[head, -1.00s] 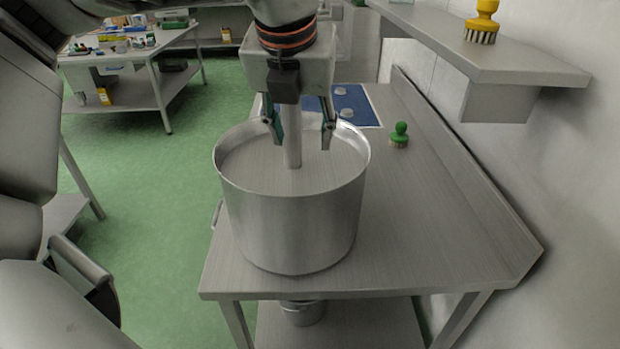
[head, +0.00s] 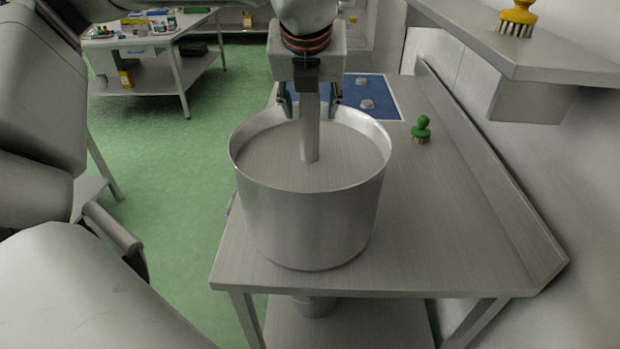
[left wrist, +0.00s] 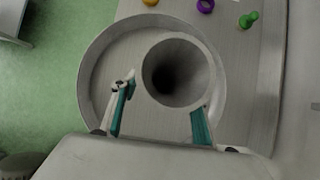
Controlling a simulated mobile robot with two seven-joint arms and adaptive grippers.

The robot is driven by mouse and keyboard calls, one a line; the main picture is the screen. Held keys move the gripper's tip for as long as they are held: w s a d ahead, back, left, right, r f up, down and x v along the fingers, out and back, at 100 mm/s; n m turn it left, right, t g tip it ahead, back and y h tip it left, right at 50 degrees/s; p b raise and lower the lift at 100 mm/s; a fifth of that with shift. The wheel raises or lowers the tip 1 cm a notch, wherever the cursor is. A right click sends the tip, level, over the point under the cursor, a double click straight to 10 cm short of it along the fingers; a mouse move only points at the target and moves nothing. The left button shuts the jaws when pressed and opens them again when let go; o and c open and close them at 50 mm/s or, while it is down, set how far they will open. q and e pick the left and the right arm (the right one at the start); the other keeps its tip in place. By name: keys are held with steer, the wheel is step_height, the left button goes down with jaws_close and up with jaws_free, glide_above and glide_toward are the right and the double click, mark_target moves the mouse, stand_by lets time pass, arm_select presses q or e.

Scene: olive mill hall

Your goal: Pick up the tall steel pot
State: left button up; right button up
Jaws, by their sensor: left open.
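The tall steel pot (head: 312,225) is wide and shiny and stands upright near the front end of the steel bench. A grey tube (head: 310,135) rises from inside it. The tube's dark open top (left wrist: 178,72) shows in the left wrist view, with the pot's rim (left wrist: 88,78) around it. My left gripper (head: 311,106) is open and empty above the pot, its fingertips near the far rim in the head view. In the left wrist view its fingers (left wrist: 160,100) lie across the pot's opening, either side of the tube. Contact with the rim cannot be told. My right gripper is not in view.
The bench (head: 440,230) is clear right of the pot, up to a raised back edge. A green brush (head: 421,130) and a blue panel (head: 384,97) are farther back. A wall shelf (head: 465,45) with a yellow brush (head: 517,18) overhangs at right. Green floor lies left.

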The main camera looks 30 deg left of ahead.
arm_select(q)
steer(key=shift+w+a+f, duration=0.1)
steer(key=shift+w+f, duration=0.05)
steer(key=shift+f, duration=0.15)
jaws_close()
steer(key=shift+r, duration=0.15)
steer(key=shift+r, duration=0.1)
